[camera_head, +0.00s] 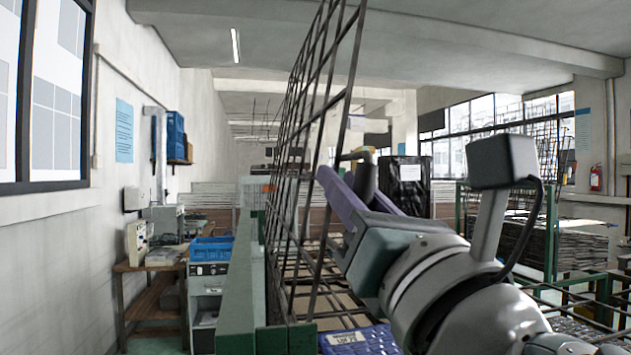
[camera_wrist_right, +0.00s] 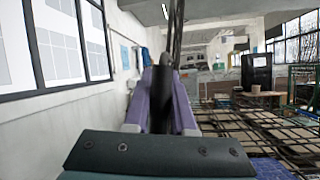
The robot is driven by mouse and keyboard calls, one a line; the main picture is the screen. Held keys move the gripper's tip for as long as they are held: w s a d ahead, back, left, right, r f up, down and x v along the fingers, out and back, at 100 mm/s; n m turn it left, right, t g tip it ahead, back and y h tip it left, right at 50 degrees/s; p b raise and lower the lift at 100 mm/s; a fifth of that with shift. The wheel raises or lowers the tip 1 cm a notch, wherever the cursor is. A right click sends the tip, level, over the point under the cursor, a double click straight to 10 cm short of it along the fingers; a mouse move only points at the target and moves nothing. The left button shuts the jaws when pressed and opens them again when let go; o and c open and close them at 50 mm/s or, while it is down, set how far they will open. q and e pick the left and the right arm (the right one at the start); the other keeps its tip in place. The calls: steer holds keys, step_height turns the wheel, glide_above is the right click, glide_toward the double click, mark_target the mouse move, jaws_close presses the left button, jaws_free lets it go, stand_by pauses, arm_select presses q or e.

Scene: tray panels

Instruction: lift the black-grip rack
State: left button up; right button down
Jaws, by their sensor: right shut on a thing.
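The rack (camera_head: 318,120) is a dark wire grid panel, standing tilted and seen at a steep angle in the middle of the head view. My right gripper (camera_head: 350,183) has purple fingers and reaches it from the right. It is shut on the rack's black grip (camera_head: 366,176). In the right wrist view, the black grip (camera_wrist_right: 161,103) sits between the two purple fingers. The rack shows there nearly edge-on (camera_wrist_right: 176,38) above the fingers. The fingers hide part of the grip. My left gripper is in neither view.
A green frame (camera_head: 238,290) stands just left of the rack's lower part. A blue labelled tray (camera_head: 358,341) lies below my right arm. Wire mesh panels (camera_wrist_right: 225,125) spread low at right. A wooden bench (camera_head: 150,265) stands by the left wall.

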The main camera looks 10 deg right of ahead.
steer(key=shift+d+f, duration=0.1)
steer(key=c, duration=0.8)
jaws_free()
steer(key=shift+o, duration=0.2)
steer(key=b+v, duration=0.4)
steer(key=v, duration=0.6)
steer(key=shift+w, duration=0.1)
